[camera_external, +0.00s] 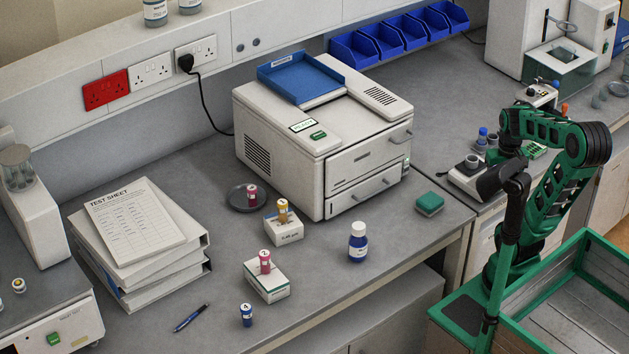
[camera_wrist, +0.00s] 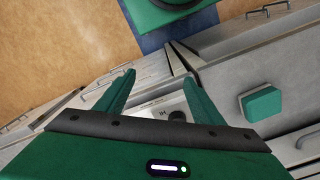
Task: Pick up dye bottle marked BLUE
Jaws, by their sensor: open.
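A blue bottle with a white cap and white label (camera_external: 357,242) stands upright on the bench, in front of the white printer-like machine. A smaller blue vial (camera_external: 246,314) stands at the bench's front, near a pen. The lettering on both is too small to read. Neither shows in the wrist view. My gripper (camera_wrist: 158,74) is open, with nothing held between its two green fingers. It is over the right-hand bench area, to the right of and well apart from both blue containers. In the external view its fingers are mostly hidden behind my own dark parts.
Red-labelled vials stand on a dark dish (camera_external: 238,206) and a green-white box (camera_external: 276,291). A yellow-labelled vial stands on a white box (camera_external: 292,236). A green block (camera_external: 430,204) lies right of the blue bottle and shows in the wrist view (camera_wrist: 260,103). The bench around the bottle is clear.

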